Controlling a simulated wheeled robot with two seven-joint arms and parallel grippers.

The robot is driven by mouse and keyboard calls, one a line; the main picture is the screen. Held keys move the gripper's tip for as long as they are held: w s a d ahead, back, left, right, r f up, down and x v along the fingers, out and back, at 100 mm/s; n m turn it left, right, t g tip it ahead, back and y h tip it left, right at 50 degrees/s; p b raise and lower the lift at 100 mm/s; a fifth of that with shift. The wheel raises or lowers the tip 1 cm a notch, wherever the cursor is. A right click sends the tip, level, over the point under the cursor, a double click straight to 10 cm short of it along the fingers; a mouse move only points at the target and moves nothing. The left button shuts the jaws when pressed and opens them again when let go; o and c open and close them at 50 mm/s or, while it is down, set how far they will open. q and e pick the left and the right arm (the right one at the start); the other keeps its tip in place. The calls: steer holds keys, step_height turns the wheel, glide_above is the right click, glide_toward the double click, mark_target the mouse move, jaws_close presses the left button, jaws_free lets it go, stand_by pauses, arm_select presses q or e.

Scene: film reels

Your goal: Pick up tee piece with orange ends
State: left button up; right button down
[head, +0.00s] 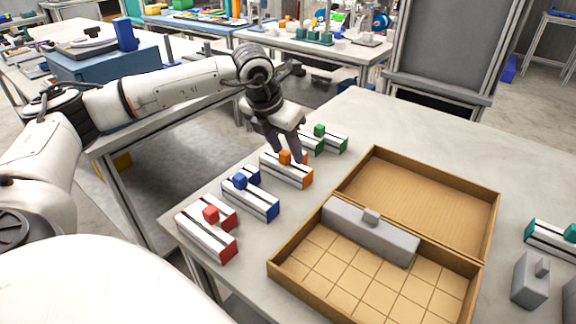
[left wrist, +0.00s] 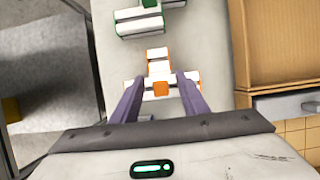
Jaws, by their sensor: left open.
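The tee piece with orange ends (head: 292,174) lies on the table between the blue-ended and green-ended pieces, white with dark stripes and an orange block on top. It also shows in the left wrist view (left wrist: 158,66), between the fingers. My left gripper (head: 286,156) is over it, pointing down, with its fingers at the orange block. In the left wrist view the open fingers (left wrist: 160,95) stand on either side of the piece, and I cannot tell if they touch it. The fingers hide part of the piece in the head view. My right gripper is not in view.
Similar pieces with red ends (head: 206,238), blue ends (head: 252,199) and green ends (head: 326,140) lie in a row along the table's left edge. An open wooden box (head: 492,215) with a grey piece (head: 370,234) is to the right. Teal-ended (head: 551,240) and grey pieces (head: 529,282) lie farther right.

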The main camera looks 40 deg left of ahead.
arm_select(q)
jaws_close()
